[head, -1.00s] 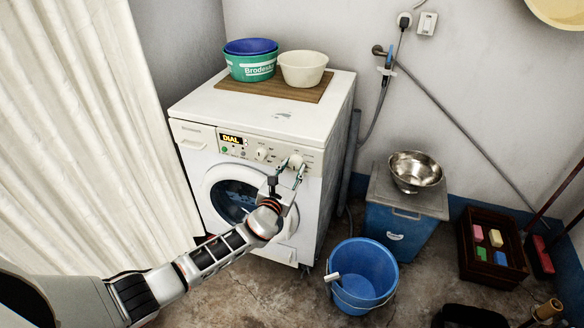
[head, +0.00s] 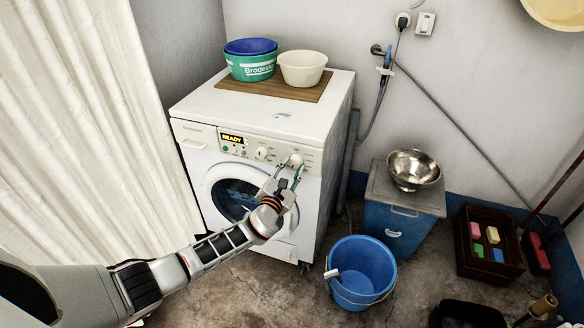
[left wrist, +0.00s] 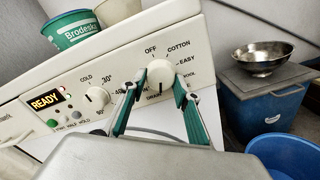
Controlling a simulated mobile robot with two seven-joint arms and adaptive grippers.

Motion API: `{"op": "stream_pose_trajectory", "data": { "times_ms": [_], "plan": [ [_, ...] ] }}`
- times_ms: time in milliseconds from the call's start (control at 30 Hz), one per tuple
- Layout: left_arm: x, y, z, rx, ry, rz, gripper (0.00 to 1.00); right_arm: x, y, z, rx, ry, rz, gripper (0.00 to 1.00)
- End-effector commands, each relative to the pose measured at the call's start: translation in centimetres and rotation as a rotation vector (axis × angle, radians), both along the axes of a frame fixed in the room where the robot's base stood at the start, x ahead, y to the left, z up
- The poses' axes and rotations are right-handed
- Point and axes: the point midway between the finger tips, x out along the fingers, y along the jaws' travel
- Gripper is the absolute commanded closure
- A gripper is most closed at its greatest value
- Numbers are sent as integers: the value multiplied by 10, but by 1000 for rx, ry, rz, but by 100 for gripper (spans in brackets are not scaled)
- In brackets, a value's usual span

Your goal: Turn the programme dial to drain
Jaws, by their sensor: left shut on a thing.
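The white programme dial (head: 296,161) is on the right of the washing machine's front panel. In the left wrist view the dial (left wrist: 160,72) has OFF, COTTON and EASY printed around its top and right. The display (left wrist: 46,101) reads READY. My right gripper is not in view.
A temperature knob (left wrist: 97,97) sits left of the dial. Basins (head: 302,68) stand on a board on the machine's top. A blue bucket (head: 361,274) is on the floor at the right, near a blue chest (head: 397,228) with a steel bowl (head: 413,168).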

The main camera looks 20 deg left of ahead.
Motion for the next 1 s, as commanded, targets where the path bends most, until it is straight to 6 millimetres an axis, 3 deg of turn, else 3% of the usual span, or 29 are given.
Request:
{"op": "stream_pose_trajectory", "data": {
  "times_ms": [133, 167, 200, 667, 1000],
  "plan": [
    [0, 0, -1, -1, 1, 1, 90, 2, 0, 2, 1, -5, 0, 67],
    [0, 0, -1, -1, 1, 1, 61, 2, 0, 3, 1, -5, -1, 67],
    [0, 0, -1, -1, 1, 1, 52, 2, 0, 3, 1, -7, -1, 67],
    [-6, 0, -1, -2, 1, -1, 52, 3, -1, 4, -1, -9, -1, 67],
    [-59, 2, -2, -3, 3, -1, 52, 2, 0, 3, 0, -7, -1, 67]
  ]
}}
